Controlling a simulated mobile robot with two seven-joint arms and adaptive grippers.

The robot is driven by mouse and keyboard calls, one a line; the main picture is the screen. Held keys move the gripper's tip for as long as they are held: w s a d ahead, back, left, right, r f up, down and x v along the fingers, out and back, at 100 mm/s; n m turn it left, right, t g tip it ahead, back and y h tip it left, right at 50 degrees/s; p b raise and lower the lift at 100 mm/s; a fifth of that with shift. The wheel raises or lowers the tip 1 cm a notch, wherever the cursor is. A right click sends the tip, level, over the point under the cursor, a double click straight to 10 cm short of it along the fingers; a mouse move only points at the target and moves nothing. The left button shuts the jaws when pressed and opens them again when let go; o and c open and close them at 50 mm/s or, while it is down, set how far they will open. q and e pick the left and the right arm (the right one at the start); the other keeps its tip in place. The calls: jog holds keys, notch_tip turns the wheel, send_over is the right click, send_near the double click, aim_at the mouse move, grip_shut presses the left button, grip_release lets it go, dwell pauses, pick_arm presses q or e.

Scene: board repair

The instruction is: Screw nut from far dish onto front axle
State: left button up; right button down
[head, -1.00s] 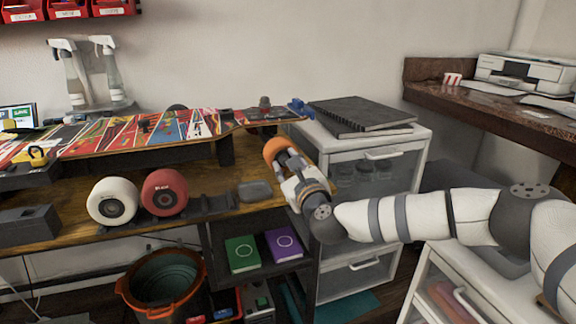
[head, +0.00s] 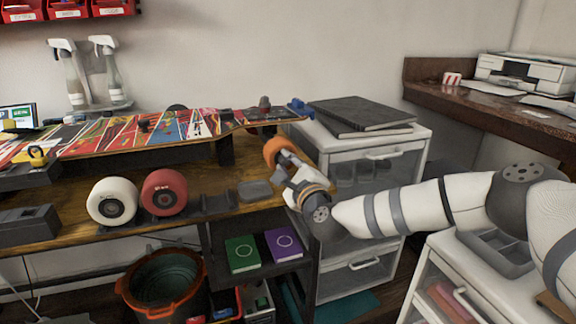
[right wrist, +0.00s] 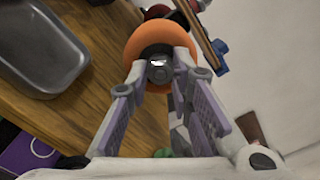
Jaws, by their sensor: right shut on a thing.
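The skateboard (head: 190,128) with a colourful printed deck lies across the bench. An orange wheel (head: 275,146) sits under its right end; it also shows in the right wrist view (right wrist: 145,38). My right gripper (head: 284,160) is at the wheel's outer face. In the right wrist view its fingertips (right wrist: 158,72) are shut on a small nut (right wrist: 157,68) at the wheel's centre. The fingers hide most of the nut and the axle end. A grey dish (head: 255,190) lies on the bench left of the gripper and looks empty. My left gripper is out of view.
A white wheel (head: 111,201) and a red wheel (head: 164,192) stand at the bench's front. A white drawer unit (head: 405,150) with dark binders (head: 362,114) stands just right of the bench. Purple (head: 283,245) and green (head: 242,254) boxes sit on a shelf below.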

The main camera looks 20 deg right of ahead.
jog(key=m, duration=0.3)
jog(key=shift+f+m, duration=0.1)
jog(key=shift+m, duration=1.3)
jog(key=m, duration=0.3)
jog(key=shift+m, duration=0.4)
jog(key=shift+w+m, duration=0.1)
jog(key=shift+m, duration=0.9)
jog(key=m, duration=0.5)
jog(key=c, duration=1.4)
grip_release()
jog(key=shift+o, duration=0.2)
